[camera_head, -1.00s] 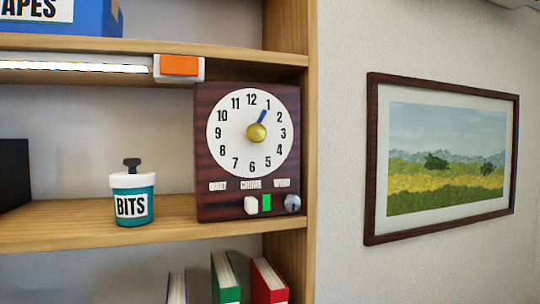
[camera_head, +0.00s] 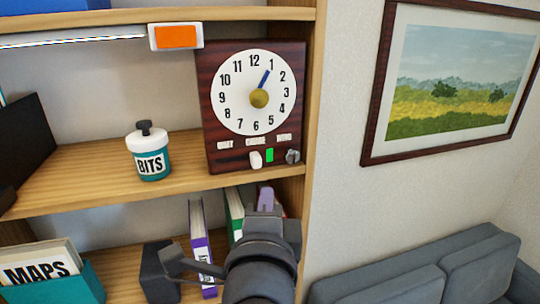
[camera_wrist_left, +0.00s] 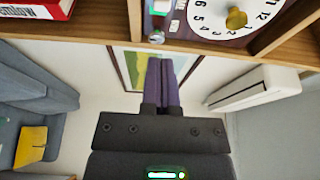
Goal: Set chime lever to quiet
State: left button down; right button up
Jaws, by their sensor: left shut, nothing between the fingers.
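The clock (camera_head: 212,115) has a dark wood case and a white dial and stands on the middle shelf. Its chime lever (camera_head: 256,159), a white knob, sits at the right end of a dark slot under the middle label. The slot runs left under the left label. A green mark (camera_head: 270,155) and a grey winding knob (camera_head: 292,157) are right of the lever. My left gripper (camera_head: 266,194) is shut and empty, below the lever and apart from it. Its purple fingers (camera_wrist_left: 163,70) also show in the left wrist view, with part of the clock dial (camera_wrist_left: 210,12). My right gripper is out of view.
A jar labelled BITS (camera_head: 150,155) stands left of the clock. The shelf board (camera_head: 185,182) runs just below the clock, with upright books (camera_head: 200,240) under it. The shelf's side panel is close to the clock's right. A sofa (camera_head: 420,270) is lower right.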

aim_at(270, 154)
pick_arm(q)
jog(key=shift+w, duration=0.1)
jog(key=w+p, duration=0.2)
jog(key=w, duration=0.7)
jog(key=shift+w+d+p, duration=0.1)
jog(key=shift+w+p, duration=0.1)
jog(key=shift+p, duration=0.15)
jog(key=shift+w, duration=0.25)
